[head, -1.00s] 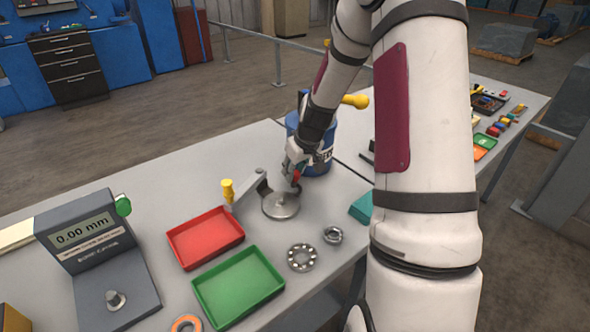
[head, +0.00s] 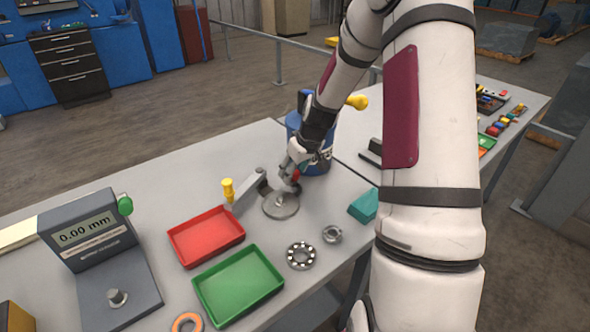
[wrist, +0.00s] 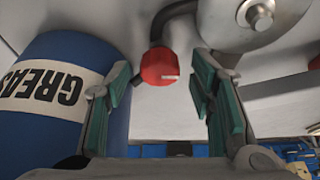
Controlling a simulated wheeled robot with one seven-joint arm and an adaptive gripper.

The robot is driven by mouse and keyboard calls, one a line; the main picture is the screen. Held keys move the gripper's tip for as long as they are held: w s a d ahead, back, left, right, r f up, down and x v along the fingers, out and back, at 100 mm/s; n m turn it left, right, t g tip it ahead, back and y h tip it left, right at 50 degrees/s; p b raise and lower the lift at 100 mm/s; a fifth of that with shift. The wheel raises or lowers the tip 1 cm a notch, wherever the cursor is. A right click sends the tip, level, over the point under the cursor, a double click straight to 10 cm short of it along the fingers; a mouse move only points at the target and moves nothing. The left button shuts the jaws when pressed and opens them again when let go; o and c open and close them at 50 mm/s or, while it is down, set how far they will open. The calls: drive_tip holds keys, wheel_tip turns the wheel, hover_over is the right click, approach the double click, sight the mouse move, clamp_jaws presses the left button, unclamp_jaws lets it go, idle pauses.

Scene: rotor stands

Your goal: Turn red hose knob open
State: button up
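The red hose knob (wrist: 160,67) shows in the wrist view at the end of a dark curved hose (wrist: 178,12). It carries a small pale mark. In the head view the red knob (head: 296,175) is small and partly hidden by my gripper. My gripper (wrist: 160,95) is open, with its green-padded fingers on either side of the space just short of the knob. I see gaps between the knob and both fingers.
A blue grease bucket (wrist: 52,108) stands close by the left finger. The metal disc (wrist: 258,22) is near the right finger. A lever with a yellow handle (head: 228,189), a red tray (head: 205,238) and a green tray (head: 238,286) lie to the left and front.

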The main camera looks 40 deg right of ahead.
drive_tip(key=v, duration=1.2)
idle(0.5)
drive_tip(key=s+a+r+h, duration=0.1)
drive_tip(key=s+a+r, duration=0.4)
drive_tip(key=a, duration=0.3)
drive_tip(key=s+a+r, duration=0.6)
drive_tip(key=a, duration=0.2)
drive_tip(key=s+a+r, duration=0.1)
drive_tip(key=s+a, duration=0.2)
drive_tip(key=s, duration=0.3)
drive_tip(key=s+a, duration=0.3)
drive_tip(key=s, duration=0.4)
drive_tip(key=shift+s+r+m+y, duration=0.15)
drive_tip(key=shift+r+m+y, duration=0.15)
drive_tip(key=shift+r+y, duration=0.1)
